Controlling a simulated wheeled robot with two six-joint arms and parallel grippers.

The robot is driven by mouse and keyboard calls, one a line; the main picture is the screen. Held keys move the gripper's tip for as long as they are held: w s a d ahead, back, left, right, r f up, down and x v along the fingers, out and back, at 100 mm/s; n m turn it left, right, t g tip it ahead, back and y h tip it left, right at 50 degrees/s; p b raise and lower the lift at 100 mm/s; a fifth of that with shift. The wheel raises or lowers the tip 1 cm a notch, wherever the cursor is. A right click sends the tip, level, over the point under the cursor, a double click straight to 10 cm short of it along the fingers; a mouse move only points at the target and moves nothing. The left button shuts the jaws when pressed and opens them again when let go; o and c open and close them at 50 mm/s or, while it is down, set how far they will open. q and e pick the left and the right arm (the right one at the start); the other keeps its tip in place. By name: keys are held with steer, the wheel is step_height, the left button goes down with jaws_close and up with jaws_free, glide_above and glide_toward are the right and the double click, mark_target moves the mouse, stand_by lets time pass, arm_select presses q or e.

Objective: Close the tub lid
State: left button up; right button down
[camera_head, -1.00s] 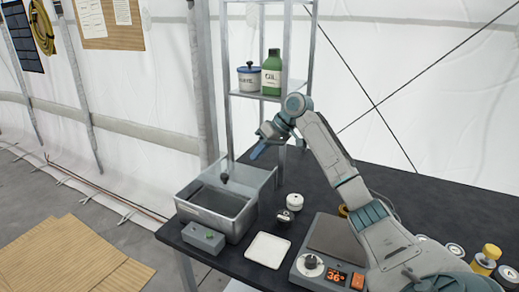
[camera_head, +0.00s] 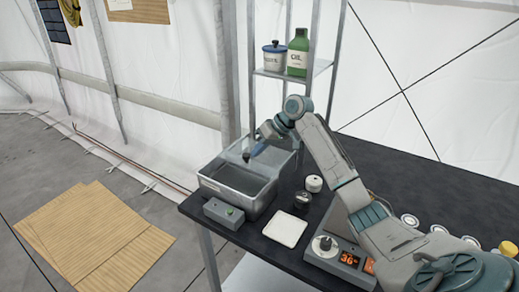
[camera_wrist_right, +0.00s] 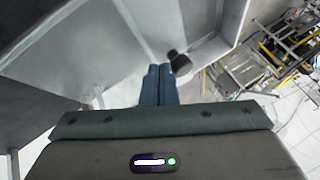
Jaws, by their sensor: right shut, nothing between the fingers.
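The metal tub (camera_head: 222,196) stands open on the dark table, and I can see into it. Its grey lid (camera_head: 284,160) is raised at the tub's back side, tilted up. A black knob (camera_head: 246,156) sits on the lid; it also shows in the right wrist view (camera_wrist_right: 180,63), just right of the fingertips. My right gripper (camera_head: 257,149) has its blue fingers (camera_wrist_right: 158,84) shut and empty, close beside the knob and in front of the lid. Whether they touch the lid is unclear. My left gripper is out of view.
A white tray (camera_head: 286,228), jars (camera_head: 314,183) and a scale (camera_head: 335,250) lie to the right. A shelf (camera_head: 300,82) with a pot and green bottle rises behind.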

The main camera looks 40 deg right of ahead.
steer(key=shift+s+a+r+p, duration=0.15)
steer(key=shift+a+p, duration=0.15)
steer(key=shift+a, duration=0.05)
steer(key=s+a+p, duration=0.4)
steer(key=a+p, duration=0.2)
steer(key=a, duration=0.3)
steer(key=shift+f, duration=0.2)
